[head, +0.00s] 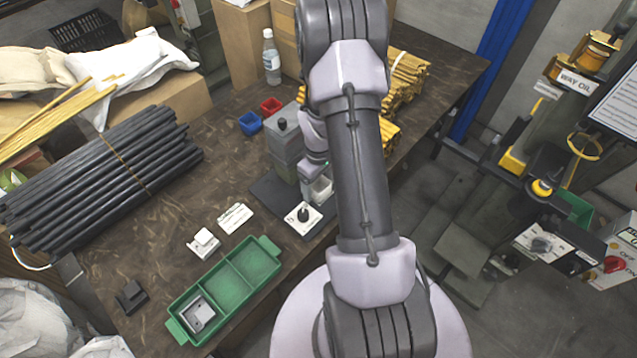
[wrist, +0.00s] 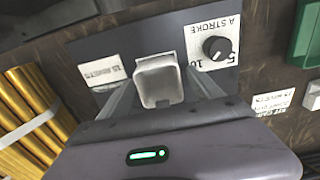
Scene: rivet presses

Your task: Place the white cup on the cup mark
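The white cup (wrist: 158,82) is a small squarish cup between the two fingers of my gripper (wrist: 160,88) in the wrist view. The fingers lie close along both its sides, and my gripper looks shut on it. In the head view the cup (head: 322,189) shows low over the dark press plate (head: 268,194), beside my gripper (head: 313,178). I cannot tell whether the cup touches the plate. A white label reading 15 rivets (wrist: 102,70) lies on the plate left of the cup in the wrist view. I cannot make out the cup mark; it may be hidden beneath the cup.
A black dial (head: 303,215) sits on a white stroke panel near the plate's front edge. The grey press (head: 283,140) stands behind. A green tray (head: 245,262) and white cards (head: 235,218) lie left. Yellow rods (head: 405,80) and small red (head: 271,106) and blue (head: 249,122) bins are farther back.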

